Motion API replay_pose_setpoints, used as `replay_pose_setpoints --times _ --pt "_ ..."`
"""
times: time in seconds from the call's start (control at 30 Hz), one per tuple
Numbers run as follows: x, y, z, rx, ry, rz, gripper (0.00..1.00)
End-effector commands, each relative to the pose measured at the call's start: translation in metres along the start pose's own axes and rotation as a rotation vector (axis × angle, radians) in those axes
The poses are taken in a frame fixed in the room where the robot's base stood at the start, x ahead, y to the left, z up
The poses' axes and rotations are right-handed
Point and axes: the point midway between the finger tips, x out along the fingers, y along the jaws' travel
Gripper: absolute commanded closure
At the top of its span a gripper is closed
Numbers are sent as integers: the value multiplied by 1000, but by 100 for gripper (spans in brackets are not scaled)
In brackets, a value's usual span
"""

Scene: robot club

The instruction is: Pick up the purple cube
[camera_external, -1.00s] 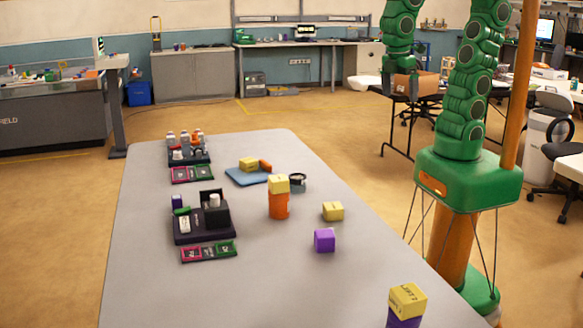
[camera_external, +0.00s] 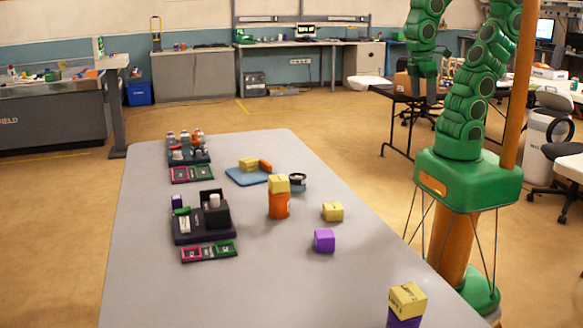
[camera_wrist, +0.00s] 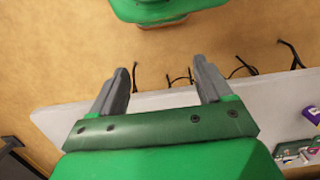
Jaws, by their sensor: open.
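A purple cube (camera_external: 324,240) sits alone on the grey table, right of its middle. Another purple block (camera_external: 403,320) stands at the near right edge with a yellow cube (camera_external: 407,298) on top, its lower part cut off by the frame. My gripper (camera_external: 425,98) hangs beyond the table's right side, well above and apart from the lone purple cube. In the wrist view, my gripper (camera_wrist: 161,65) has its two grey fingers spread with nothing between them. A purple object (camera_wrist: 312,114) shows at that view's right edge; I cannot tell which one it is.
An orange cylinder (camera_external: 278,206) with a yellow block on top and a single yellow cube (camera_external: 332,211) stand behind the lone purple cube. Dark trays (camera_external: 204,236) line the table's left side. A blue mat (camera_external: 247,177) lies farther back. The table's near middle is clear.

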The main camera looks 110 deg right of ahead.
Motion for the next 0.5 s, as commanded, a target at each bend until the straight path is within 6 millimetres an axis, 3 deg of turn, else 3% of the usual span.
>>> replay_pose_setpoints --times 0.27,0.5 --pt "1 -9 -7 3 -11 -27 21" --pt "4 -48 -39 31 -57 -155 21"
